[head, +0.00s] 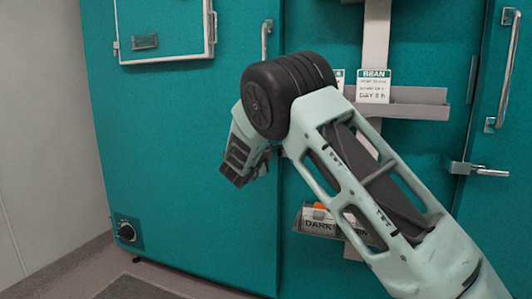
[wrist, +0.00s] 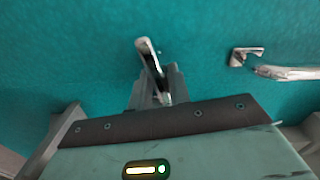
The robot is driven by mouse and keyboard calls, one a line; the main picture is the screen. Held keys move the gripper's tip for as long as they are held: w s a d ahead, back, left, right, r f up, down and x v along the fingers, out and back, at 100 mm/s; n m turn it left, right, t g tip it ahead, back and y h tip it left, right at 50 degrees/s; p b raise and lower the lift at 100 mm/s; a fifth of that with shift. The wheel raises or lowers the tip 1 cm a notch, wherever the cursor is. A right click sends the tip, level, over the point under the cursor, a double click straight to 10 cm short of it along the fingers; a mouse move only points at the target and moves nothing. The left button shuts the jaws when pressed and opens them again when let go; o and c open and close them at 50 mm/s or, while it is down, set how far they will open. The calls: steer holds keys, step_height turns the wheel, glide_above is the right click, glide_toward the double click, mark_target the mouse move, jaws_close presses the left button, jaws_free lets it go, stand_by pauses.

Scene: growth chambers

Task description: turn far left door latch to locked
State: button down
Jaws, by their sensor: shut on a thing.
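The far left teal door (head: 190,180) is closed in the head view. Its latch is hidden there behind my wrist and forearm. In the wrist view the silver latch lever (wrist: 147,55) stands out from the teal surface and looks tilted slightly from upright. My gripper (wrist: 160,92) is shut on the lever's lower part, and the lever's upper end shows beyond the fingers. In the head view my gripper is mostly hidden behind my arm, close to the door's right edge.
A silver door handle (wrist: 285,72) lies to the right of my gripper in the wrist view. In the head view a shelf (head: 420,102) with a BEAN card (head: 373,86) is behind my arm. Another latch (head: 478,169) and handle (head: 503,70) are at the right. A dial (head: 126,232) is low left.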

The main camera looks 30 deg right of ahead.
steer(key=shift+w+a+m+b, duration=0.2)
steer(key=shift+a+m+b, duration=0.15)
steer(key=shift+b, duration=0.35)
stand_by(1.4)
steer(key=c, duration=1.3)
jaws_free()
steer(key=shift+d, duration=0.15)
steer(key=shift+s, duration=0.15)
steer(key=p+v, duration=0.2)
steer(key=v, duration=1.5)
steer(key=shift+s+f+p, duration=0.1)
steer(key=shift+p, duration=0.25)
